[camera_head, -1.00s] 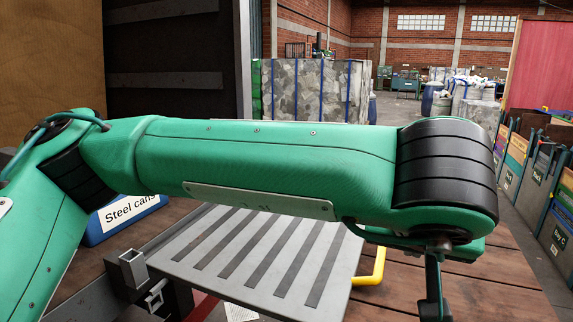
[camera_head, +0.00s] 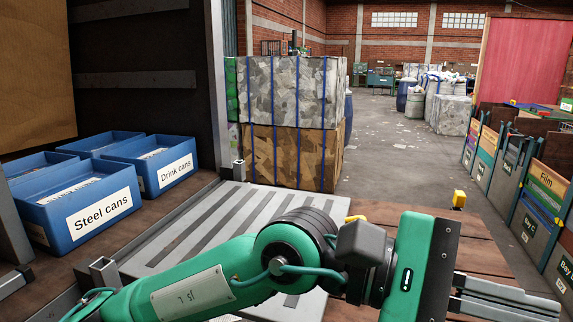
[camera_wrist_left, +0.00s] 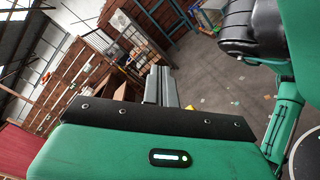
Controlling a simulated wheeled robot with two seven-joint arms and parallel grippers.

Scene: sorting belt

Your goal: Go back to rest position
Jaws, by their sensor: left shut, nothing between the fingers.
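My left arm comes in from the lower left in the head view, and its gripper (camera_head: 507,298) is at the lower right, over the brown wooden deck. Its two grey fingers lie side by side, shut, and point right with nothing between them. The fingers also show in the left wrist view (camera_wrist_left: 160,86), shut and empty. My right gripper is in neither view.
A grey slatted plate (camera_head: 190,235) lies under my left arm. Blue bins, one labelled Steel cans (camera_head: 85,215) and one Drink cans (camera_head: 150,165), stand at the left. Strapped bales (camera_head: 290,155) stand behind. Bay containers (camera_head: 535,225) line the right.

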